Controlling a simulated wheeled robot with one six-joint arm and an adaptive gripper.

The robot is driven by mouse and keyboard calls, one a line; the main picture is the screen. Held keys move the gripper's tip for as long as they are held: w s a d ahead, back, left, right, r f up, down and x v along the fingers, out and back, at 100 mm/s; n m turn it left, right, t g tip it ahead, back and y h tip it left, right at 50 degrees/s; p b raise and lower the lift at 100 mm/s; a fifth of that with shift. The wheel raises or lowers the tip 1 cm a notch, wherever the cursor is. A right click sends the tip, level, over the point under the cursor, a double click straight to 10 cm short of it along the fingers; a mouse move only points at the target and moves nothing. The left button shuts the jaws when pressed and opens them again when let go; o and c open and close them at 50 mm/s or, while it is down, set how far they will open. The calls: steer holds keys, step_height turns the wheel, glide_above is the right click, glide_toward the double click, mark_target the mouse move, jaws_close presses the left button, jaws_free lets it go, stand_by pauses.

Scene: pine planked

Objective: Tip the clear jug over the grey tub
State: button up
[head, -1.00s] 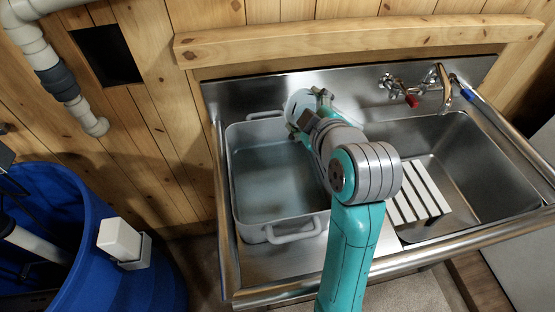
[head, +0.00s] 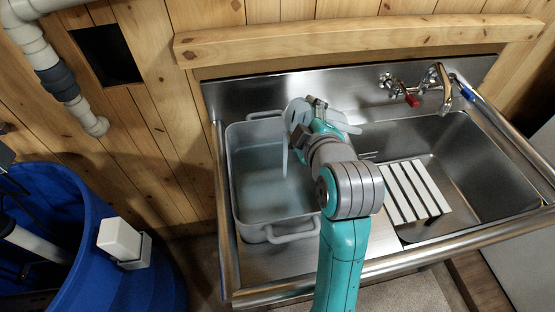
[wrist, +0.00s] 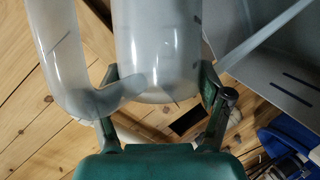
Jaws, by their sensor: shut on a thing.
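The clear jug (head: 297,110) is held tilted above the grey tub (head: 240,205), near its right back part. A pale stream (head: 285,158) falls from the jug into the tub, which holds cloudy liquid. My gripper (wrist: 165,92) is shut on the jug's body, with one finger on each side of it. In the wrist view the jug (wrist: 158,45) fills the top middle, and its curved handle shows at the left. My gripper and wrist partly hide the jug in the head view.
The tub stands at the left of a steel sink (head: 480,190). A white slatted rack (head: 413,190) lies to the right of my arm. A tap (head: 440,85) is at the back right. A blue barrel (head: 90,240) stands at lower left. A wooden rail (head: 350,38) runs behind.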

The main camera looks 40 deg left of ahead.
steer(key=shift+s+a+f+n+t, duration=0.1)
steer(key=shift+s+f+n+t, duration=0.15)
steer(key=shift+f+n+t, duration=0.25)
stand_by(0.7)
steer(key=shift+s+a+f+n+t, duration=0.15)
steer(key=shift+f+n, duration=0.2)
steer(key=shift+f, duration=0.3)
steer(key=shift+s+d+f+n+t, duration=0.15)
steer(key=shift+f+n, duration=0.2)
steer(key=shift+f, duration=0.3)
